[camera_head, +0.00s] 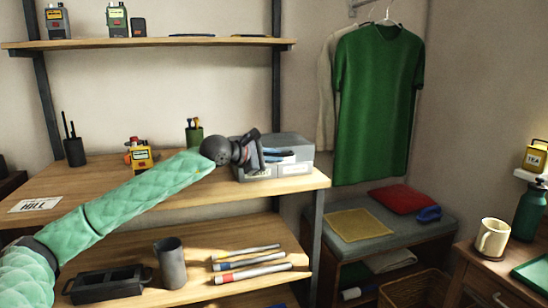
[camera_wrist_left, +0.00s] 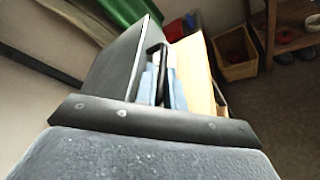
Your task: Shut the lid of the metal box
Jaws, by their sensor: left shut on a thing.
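The grey metal box (camera_head: 292,171) stands near the right end of the wooden worktop, with a pale label on its front. Its lid (camera_head: 291,141) is raised at the back, and blue things show in the opening. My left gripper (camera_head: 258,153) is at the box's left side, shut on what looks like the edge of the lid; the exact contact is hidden. In the left wrist view a dark grey panel (camera_wrist_left: 112,62), probably the lid, rises beside the open box with the blue contents (camera_wrist_left: 170,88). My right gripper is not in view.
A yellow device (camera_head: 141,155) and a dark green cup with tools (camera_head: 194,134) stand on the worktop (camera_head: 100,180) left of the box. An upper shelf (camera_head: 150,43) hangs above. A green shirt (camera_head: 378,95) hangs to the right, above a cushioned bench (camera_head: 385,235).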

